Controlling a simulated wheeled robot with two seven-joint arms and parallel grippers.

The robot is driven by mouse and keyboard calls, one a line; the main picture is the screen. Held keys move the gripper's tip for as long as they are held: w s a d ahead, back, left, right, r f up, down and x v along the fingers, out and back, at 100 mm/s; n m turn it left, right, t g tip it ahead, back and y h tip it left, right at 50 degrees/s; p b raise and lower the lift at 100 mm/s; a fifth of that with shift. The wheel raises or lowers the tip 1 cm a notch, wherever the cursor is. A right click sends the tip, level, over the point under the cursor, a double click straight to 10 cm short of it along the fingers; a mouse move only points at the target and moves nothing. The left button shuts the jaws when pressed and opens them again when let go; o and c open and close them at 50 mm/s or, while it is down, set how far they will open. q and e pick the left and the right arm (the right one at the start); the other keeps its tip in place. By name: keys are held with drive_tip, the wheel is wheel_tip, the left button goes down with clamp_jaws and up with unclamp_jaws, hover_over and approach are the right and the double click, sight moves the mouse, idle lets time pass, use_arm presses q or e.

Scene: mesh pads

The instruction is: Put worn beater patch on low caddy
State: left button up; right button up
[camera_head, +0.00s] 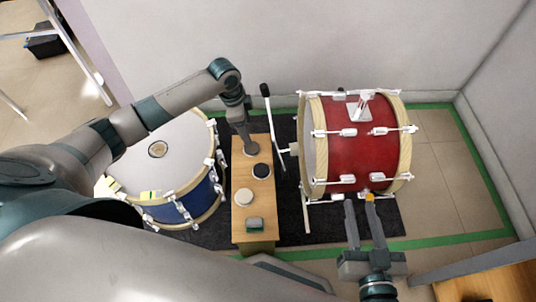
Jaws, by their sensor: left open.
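The low caddy (240,225) is a long wooden box between the two drums. On its top are a black disc (261,171), a cream disc (244,196) and a small grey-green block (255,225). A dark grey round piece (251,150) lies at its far part, right below my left gripper (247,143). I cannot tell which round piece is the worn beater patch. My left gripper points down and is open; its fingertips are hard to make out and whether they touch the grey piece is unclear. My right gripper (361,203) is open and empty in front of the red drum.
A red bass drum (365,145) lies on its side on a dark mat (295,228), with a beater rod (266,92) beside it. A blue drum (180,212) at left has a small brown round mark (157,149) on its head. A wooden surface (490,285) is at lower right.

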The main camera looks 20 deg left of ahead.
use_arm(q)
drive_tip(key=s+d+f+n+t+h, duration=0.15)
drive_tip(key=s+d, duration=0.35)
drive_tip(key=d, duration=0.5)
drive_tip(key=s+d+f+n+t+h, duration=0.1)
drive_tip(key=s+d+t+h, duration=0.3)
drive_tip(key=d, duration=0.7)
drive_tip(key=s+a+r+n+t+y, duration=0.1)
drive_tip(key=s+r+n+t, duration=0.6)
drive_tip(key=s+r, duration=0.5)
wheel_tip(320, 180, up, 4)
drive_tip(key=shift+r+t+y, duration=0.2)
drive_tip(key=shift+t+y, duration=0.15)
drive_tip(key=shift+t, duration=0.3)
drive_tip(key=shift+s+n, duration=0.1)
drive_tip(key=shift+n, duration=0.15)
